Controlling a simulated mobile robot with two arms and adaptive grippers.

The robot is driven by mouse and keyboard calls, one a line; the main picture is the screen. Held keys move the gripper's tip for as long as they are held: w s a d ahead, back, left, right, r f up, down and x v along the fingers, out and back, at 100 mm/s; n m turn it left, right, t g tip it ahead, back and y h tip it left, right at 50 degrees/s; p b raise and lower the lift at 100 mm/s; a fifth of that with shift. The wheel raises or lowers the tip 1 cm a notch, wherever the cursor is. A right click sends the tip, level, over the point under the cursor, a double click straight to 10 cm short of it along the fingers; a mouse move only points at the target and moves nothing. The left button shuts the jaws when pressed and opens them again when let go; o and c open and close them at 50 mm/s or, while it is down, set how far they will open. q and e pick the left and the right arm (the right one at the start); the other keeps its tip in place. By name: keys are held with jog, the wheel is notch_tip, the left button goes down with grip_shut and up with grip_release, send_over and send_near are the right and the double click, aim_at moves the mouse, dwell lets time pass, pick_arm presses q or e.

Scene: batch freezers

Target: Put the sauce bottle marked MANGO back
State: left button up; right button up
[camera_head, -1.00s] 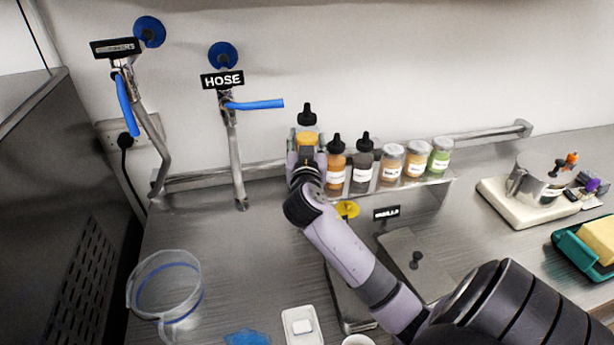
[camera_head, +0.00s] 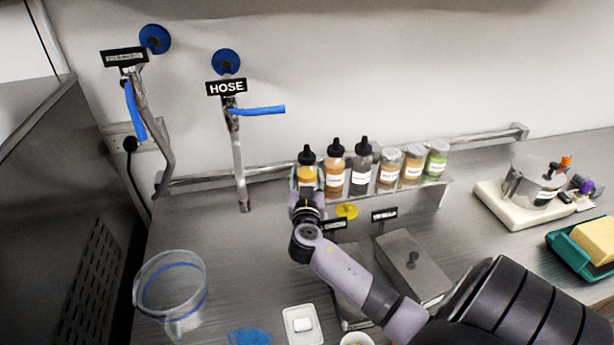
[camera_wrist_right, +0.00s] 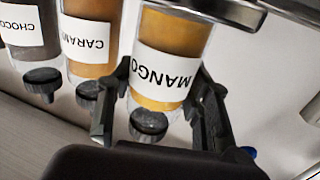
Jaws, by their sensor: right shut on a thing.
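The MANGO sauce bottle (camera_head: 307,177), with orange sauce and a black cap, stands upright at the left end of the row of bottles and jars. My right gripper (camera_head: 304,192) is shut on it, reaching in from the front. In the right wrist view, which is upside down, the MANGO label on the bottle (camera_wrist_right: 165,72) shows between the two fingers of my right gripper (camera_wrist_right: 163,85). The bottle's base is at the metal rack (camera_head: 432,184); I cannot tell if it rests on it. My left gripper is not in view.
The caramel bottle (camera_head: 334,172) stands close beside the mango bottle, then the chocolate bottle (camera_head: 361,170) and several lidded jars. A hose tap (camera_head: 239,165) is to the left. A clear jug (camera_head: 172,290) stands at the front left. Lidded metal containers (camera_head: 412,262) are below the rack.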

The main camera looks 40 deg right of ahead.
jog(key=o, duration=0.8)
jog(key=shift+f, duration=0.1)
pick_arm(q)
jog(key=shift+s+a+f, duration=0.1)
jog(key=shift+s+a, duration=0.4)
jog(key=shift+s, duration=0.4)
pick_arm(e)
jog(key=shift+o, duration=1.1)
jog(key=shift+s+a, duration=0.1)
jog(key=shift+a, duration=0.05)
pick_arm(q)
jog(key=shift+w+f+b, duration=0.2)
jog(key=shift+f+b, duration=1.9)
pick_arm(e)
jog(key=v, duration=1.1)
jog(key=shift+s+a+r, duration=0.25)
